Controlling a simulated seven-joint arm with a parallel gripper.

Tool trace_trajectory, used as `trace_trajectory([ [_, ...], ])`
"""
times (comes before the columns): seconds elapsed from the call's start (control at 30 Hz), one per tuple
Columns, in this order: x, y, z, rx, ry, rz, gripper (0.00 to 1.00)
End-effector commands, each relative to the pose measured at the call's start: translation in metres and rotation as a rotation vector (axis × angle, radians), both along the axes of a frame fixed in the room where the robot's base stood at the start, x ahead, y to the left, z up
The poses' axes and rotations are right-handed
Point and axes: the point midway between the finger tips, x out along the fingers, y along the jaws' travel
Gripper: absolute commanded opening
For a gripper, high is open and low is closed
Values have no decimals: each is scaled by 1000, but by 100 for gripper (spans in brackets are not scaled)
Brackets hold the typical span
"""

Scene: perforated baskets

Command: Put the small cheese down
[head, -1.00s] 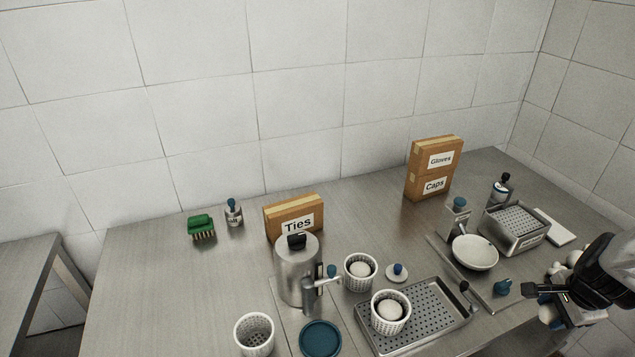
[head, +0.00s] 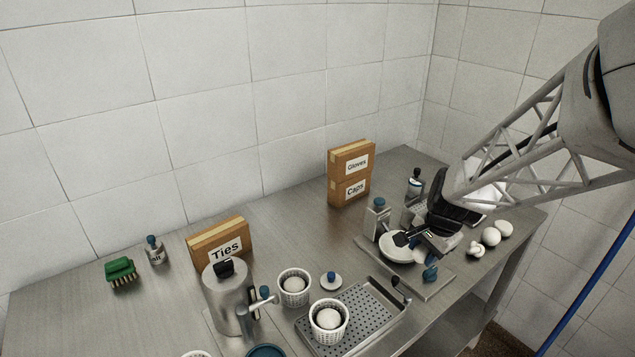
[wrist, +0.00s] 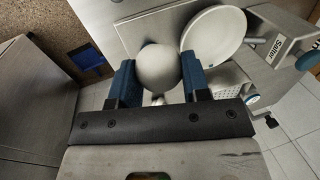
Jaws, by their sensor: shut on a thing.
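The small cheese, a pale round ball (wrist: 158,66), sits between the two blue finger pads of my gripper (wrist: 158,84) in the wrist view. The gripper is shut on it. In the wrist view a white round dish (wrist: 214,34) lies just beyond, to the right of the ball. In the head view my gripper (head: 422,241) is over the right part of the table, close to the white dish (head: 397,247). The held ball cannot be made out there.
Several white balls (head: 491,236) lie at the table's right edge. A perforated tray (head: 372,318) carries a white basket (head: 329,330) with a ball in it. Another filled basket (head: 294,292) stands beside it. A metal jug (head: 226,300) is further left.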

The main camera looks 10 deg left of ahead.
Motion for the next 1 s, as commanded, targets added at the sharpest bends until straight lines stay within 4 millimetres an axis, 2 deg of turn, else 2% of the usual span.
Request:
trace_trajectory([
  [0.03,4,11,1,0,0,24,17],
  [0.5,25,109,4,-1,1,218,17],
  [1.0,27,220,5,-1,2,426,17],
])
